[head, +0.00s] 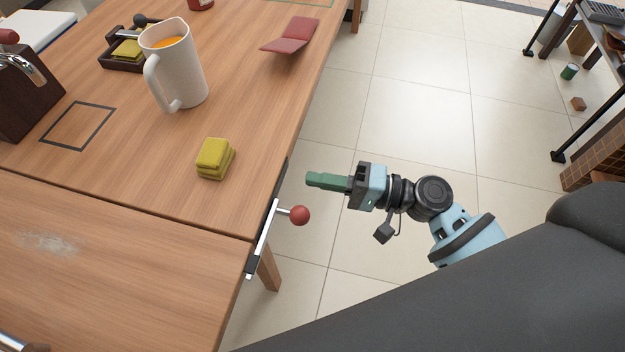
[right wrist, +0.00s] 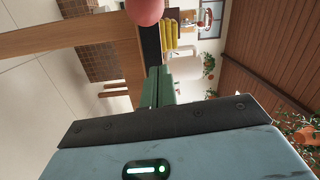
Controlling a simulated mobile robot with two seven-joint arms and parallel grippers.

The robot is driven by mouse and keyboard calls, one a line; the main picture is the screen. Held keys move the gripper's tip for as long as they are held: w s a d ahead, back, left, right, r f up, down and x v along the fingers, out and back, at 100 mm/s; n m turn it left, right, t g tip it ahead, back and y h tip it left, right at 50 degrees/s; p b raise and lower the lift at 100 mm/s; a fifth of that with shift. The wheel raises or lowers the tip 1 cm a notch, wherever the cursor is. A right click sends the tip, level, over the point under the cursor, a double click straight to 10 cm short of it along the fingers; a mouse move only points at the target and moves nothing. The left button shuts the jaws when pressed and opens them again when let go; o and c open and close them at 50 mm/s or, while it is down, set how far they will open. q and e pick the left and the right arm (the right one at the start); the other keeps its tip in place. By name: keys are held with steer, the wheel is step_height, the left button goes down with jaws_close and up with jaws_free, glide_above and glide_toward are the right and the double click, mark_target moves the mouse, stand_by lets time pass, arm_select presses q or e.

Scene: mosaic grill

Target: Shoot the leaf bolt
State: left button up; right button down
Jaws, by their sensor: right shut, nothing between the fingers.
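The leaf bolt (head: 264,234) is a silver bar in a dark track on the table's right edge. The bar runs past the seam, and its lower end lies beside the front leaf (head: 140,280). Its red ball knob (head: 300,215) sticks out to the right on a short stem; the knob also shows at the top of the right wrist view (right wrist: 145,10). My right gripper (head: 314,180) is shut and empty, with green fingers pointing left at the table edge. It is just beyond the knob in the head view, apparently apart from it. My left gripper is not in view.
On the main table (head: 240,110) are yellow folded cloths (head: 214,158), a white jug (head: 178,70) with orange liquid, a red folded card (head: 292,35), a tray (head: 118,62) and a dark lever box (head: 25,90). Open tiled floor (head: 415,110) lies right of the table.

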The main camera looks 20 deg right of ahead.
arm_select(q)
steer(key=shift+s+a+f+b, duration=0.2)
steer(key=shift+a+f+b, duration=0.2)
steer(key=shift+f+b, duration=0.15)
arm_select(e)
steer(key=v, duration=0.7)
steer(key=shift+s+r, duration=0.2)
steer(key=shift+s, duration=0.15)
steer(key=shift+d, duration=0.1)
